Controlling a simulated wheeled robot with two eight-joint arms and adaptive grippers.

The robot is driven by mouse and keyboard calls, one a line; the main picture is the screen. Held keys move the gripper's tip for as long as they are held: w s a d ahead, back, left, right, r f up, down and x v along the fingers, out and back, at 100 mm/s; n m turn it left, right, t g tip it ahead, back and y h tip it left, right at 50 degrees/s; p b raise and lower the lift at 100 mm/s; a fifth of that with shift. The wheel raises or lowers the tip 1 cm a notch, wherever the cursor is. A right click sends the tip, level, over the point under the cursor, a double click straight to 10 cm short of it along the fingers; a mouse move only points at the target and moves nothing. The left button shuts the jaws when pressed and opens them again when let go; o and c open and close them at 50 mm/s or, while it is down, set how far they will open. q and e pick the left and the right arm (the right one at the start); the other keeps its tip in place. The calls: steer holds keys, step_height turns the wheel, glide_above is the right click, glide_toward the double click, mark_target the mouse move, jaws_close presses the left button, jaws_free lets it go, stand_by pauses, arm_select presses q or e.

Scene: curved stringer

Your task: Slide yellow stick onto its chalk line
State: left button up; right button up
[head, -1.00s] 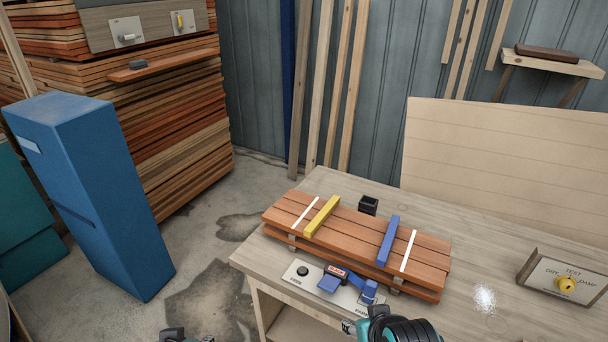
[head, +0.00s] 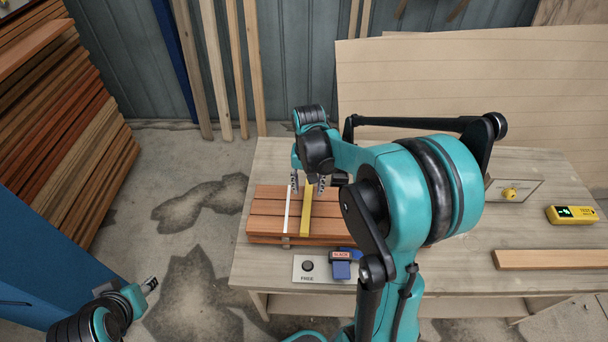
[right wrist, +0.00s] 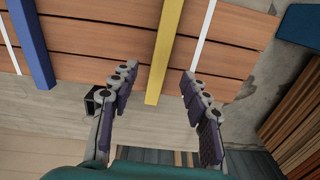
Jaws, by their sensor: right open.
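The yellow stick (head: 307,212) lies across the reddish-brown board stack (head: 264,215). A white chalk line (head: 287,212) runs along its left side with a strip of bare wood between them. My right gripper (head: 308,183) is open over the far end of the stick. In the right wrist view the yellow stick (right wrist: 166,50) passes between the open fingers (right wrist: 158,72), with room on both sides. One fingertip is near the end of the chalk line (right wrist: 204,35). My left gripper (head: 152,284) is at the lower left, away from the bench; its jaws are too small to read.
A blue stick (right wrist: 32,45) and another chalk line (right wrist: 8,40) show in the right wrist view. A panel with a black knob (head: 308,266) and a blue clamp (head: 341,268) is at the front. A yellow meter (head: 572,214) and a loose board (head: 550,259) lie right.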

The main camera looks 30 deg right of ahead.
mark_target(307, 202)
step_height(307, 202, down, 7)
steer(key=shift+a+f+b, duration=0.1)
steer(key=shift+f+b, duration=0.05)
steer(key=shift+b, duration=0.95)
jaws_close()
steer(key=shift+a, duration=0.1)
steer(key=shift+n, duration=0.3)
steer(key=shift+w+a, duration=0.5)
steer(key=shift+a, duration=0.35)
steer(key=shift+w+a, duration=0.55)
steer(key=shift+a, duration=0.3)
steer(key=shift+w+a, duration=0.5)
steer(key=shift+a, duration=0.35)
